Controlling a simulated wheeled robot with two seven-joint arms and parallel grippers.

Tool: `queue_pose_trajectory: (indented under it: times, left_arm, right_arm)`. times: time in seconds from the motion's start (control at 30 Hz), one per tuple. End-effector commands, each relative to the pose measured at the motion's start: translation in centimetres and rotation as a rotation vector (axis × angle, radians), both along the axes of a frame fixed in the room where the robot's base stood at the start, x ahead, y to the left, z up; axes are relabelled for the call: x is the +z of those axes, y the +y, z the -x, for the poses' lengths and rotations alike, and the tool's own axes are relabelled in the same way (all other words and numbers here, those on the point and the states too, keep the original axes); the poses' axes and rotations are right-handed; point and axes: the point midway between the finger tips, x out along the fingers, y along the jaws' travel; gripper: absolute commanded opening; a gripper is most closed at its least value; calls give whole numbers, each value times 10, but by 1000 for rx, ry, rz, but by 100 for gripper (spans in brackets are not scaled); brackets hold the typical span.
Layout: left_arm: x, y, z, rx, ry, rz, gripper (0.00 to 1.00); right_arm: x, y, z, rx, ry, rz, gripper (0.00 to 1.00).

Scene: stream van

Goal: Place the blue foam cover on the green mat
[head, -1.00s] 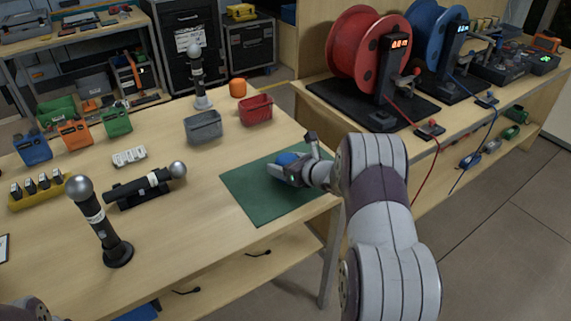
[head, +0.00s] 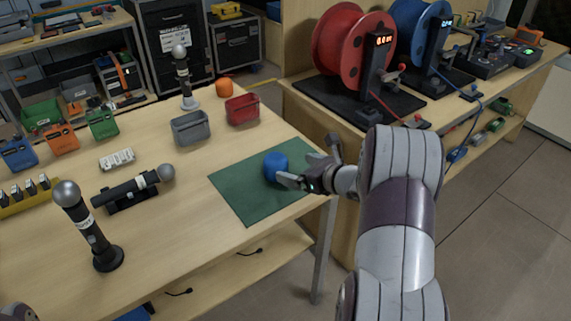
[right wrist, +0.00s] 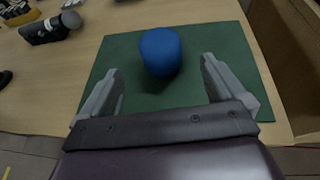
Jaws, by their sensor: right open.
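The blue foam cover (head: 275,164) is a rounded blue piece resting on the green mat (head: 246,203), toward the mat's right side in the head view. In the right wrist view the cover (right wrist: 160,51) sits on the mat (right wrist: 225,45) with green surface around it. My right gripper (head: 308,163) is open and empty, just right of the cover. In the right wrist view its two fingers (right wrist: 160,70) are spread wide, with the cover ahead of them and apart from both. My left gripper is not in view.
A grey bin (head: 190,128) and a red bin (head: 242,109) stand behind the mat. A microphone in a cradle (head: 132,188) and an upright microphone (head: 89,229) are to the left. A red cable reel (head: 345,47) stands on the right bench. The table's edge is near the mat.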

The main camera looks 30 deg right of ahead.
Motion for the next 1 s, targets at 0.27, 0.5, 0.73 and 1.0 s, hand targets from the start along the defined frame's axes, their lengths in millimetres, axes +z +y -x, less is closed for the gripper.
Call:
queue_pose_trajectory:
  times: [0.27,0.5,0.73,1.0]
  left_arm:
    - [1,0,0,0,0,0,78]
    - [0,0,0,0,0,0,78]
    - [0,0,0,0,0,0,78]
    - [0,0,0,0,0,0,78]
  right_arm:
    - [5,18,-3,-383,184,-458,97]
    - [-25,104,67,-1526,434,-1542,97]
    - [-41,182,173,2438,-296,1938,97]
    - [-42,192,190,2381,-211,1806,97]
